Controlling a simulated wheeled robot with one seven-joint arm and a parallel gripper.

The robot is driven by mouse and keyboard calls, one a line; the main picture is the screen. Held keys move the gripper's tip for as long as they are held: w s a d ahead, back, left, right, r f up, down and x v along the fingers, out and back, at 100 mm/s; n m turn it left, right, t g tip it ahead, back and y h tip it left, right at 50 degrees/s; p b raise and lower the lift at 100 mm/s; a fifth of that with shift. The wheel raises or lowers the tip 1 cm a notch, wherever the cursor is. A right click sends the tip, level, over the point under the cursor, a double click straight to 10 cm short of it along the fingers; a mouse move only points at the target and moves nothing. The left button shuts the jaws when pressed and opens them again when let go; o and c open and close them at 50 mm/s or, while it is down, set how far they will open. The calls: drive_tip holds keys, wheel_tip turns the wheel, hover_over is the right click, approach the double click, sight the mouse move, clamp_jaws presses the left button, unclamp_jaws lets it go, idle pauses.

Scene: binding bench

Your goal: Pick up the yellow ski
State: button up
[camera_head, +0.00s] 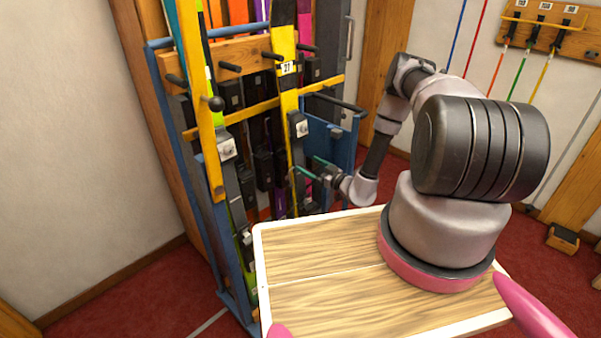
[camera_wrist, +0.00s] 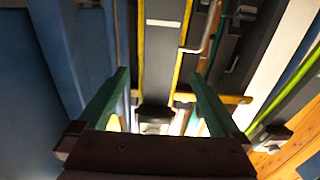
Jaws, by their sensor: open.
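The yellow ski (camera_head: 286,88) stands upright in the rack in the head view, with a dark upper part, a white number tag and a dark binding. My gripper (camera_head: 309,168) is at its right, near its lower part, with green fingers. In the wrist view, my gripper (camera_wrist: 160,78) is open. A dark, yellow-edged ski (camera_wrist: 163,45) shows ahead between and beyond the fingertips; it seems to be the yellow ski. Nothing is seen held between the fingers. Whether a finger touches the ski cannot be told.
The blue rack (camera_head: 345,150) holds several other skis close by. A yellow crossbar (camera_head: 255,109) and dark pegs (camera_head: 231,67) stick out in front. My wooden deck lies below the arm. A pole holder (camera_head: 550,35) hangs on the right wall. Red carpet (camera_head: 120,295) is free at the left.

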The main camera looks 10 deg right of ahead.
sight(300, 157)
drive_tip(key=shift+x, duration=3)
drive_tip(key=shift+w+r, duration=0.1)
drive_tip(key=shift+r, duration=0.2)
clamp_jaws()
wheel_tip(300, 157, up, 18)
drive_tip(key=v, duration=2.4)
